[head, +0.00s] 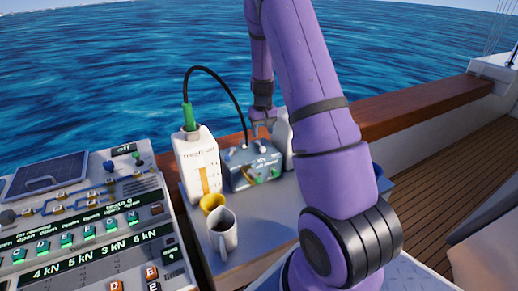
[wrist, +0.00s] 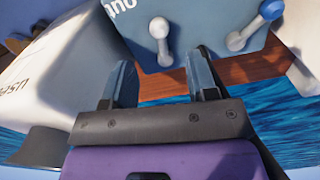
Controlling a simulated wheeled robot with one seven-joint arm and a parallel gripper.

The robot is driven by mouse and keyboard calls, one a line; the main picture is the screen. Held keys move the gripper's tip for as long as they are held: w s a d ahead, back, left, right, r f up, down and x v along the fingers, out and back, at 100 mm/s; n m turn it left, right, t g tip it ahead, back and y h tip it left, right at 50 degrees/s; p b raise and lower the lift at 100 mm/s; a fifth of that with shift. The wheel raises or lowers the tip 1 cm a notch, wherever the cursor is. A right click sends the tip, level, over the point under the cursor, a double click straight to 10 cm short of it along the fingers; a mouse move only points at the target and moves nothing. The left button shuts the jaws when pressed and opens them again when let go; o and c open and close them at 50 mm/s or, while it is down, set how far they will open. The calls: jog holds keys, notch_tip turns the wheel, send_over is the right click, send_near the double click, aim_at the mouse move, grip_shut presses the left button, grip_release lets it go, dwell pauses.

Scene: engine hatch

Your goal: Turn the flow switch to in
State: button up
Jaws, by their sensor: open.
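A blue-grey control box (head: 252,168) stands on the grey table, with small knobs on top and a green part on its front. In the wrist view the box (wrist: 205,25) shows two small levers: a pale one (wrist: 160,40) and a blue-tipped one (wrist: 257,26). Which one is the flow switch, and its setting, I cannot tell. My gripper (head: 262,125) is over the far side of the box. In the wrist view my gripper (wrist: 160,65) is open and empty. Its fingertips point at the box, with the pale lever's round end between or just beyond them.
A white container (head: 197,165) with a green cap and black hose stands left of the box. A white bottle (head: 282,142) is close on its right. A wooden rail (head: 410,113) runs behind.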

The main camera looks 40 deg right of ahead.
aim_at(260, 146)
notch_tip(260, 146, down, 8)
jog(key=shift+r, duration=0.1)
dwell(0.4)
jog(key=c, duration=0.9)
